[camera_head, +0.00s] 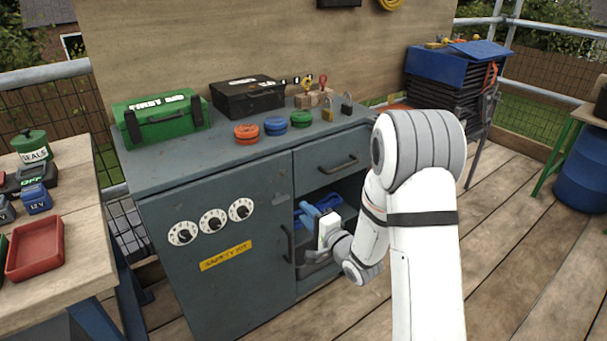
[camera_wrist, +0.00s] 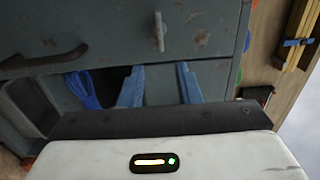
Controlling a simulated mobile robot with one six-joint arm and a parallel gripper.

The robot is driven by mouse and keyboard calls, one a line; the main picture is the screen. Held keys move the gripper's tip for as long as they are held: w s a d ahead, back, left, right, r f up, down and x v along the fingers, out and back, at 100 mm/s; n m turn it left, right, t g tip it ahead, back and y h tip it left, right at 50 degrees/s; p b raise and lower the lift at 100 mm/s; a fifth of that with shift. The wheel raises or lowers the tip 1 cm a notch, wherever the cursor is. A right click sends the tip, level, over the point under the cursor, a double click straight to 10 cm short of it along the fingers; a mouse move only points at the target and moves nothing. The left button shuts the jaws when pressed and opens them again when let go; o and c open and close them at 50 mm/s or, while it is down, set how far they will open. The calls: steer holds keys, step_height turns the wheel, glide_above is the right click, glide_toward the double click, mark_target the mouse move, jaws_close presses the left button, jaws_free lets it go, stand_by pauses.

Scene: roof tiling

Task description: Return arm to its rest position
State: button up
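My white arm (camera_head: 425,240) reaches from the lower right toward the grey cabinet (camera_head: 180,255). My gripper (camera_head: 307,212) is at the cabinet's open right-hand compartment, below the drawer. In the wrist view my gripper (camera_wrist: 159,84) shows two blue fingers standing apart with nothing visible between them, so it is open and empty. I cannot tell whether the fingertips touch the cabinet. A blue item (camera_wrist: 83,90) lies in the compartment beside the fingers; my gripper partly hides it in the head view.
A drawer with a handle (camera_head: 338,164) is above my gripper. The cabinet top holds a green first aid box (camera_head: 160,117), a black case (camera_head: 248,97), coloured discs (camera_head: 275,125) and padlocks (camera_head: 327,110). A wooden table (camera_head: 60,245) is at left.

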steer(key=s+d+r+n+g+h+p, duration=0.25)
steer(key=d+r+h+p, duration=0.2)
steer(key=r+p, duration=0.35)
steer(key=s+d+r+n+g+h+p, duration=0.2)
steer(key=s+d+r+n+h+p, duration=0.25)
steer(key=r, duration=0.65)
steer(key=s+d+r+n+g+p, duration=0.1)
steer(key=s+r+g+p, duration=0.3)
steer(key=s, duration=0.7)
steer(key=s+d+r+n+g+h+p, duration=0.1)
steer(key=s+d+r+n+g+p, duration=0.1)
steer(key=s+r+p, duration=0.5)
steer(key=s+r+n+g, duration=0.1)
steer(key=s+r+g, duration=0.1)
steer(key=s, duration=0.3)
steer(key=shift+d+p+v, duration=0.2)
steer(key=shift+p+v, duration=0.15)
steer(key=shift+v, duration=0.45)
steer(key=shift+s, duration=0.1)
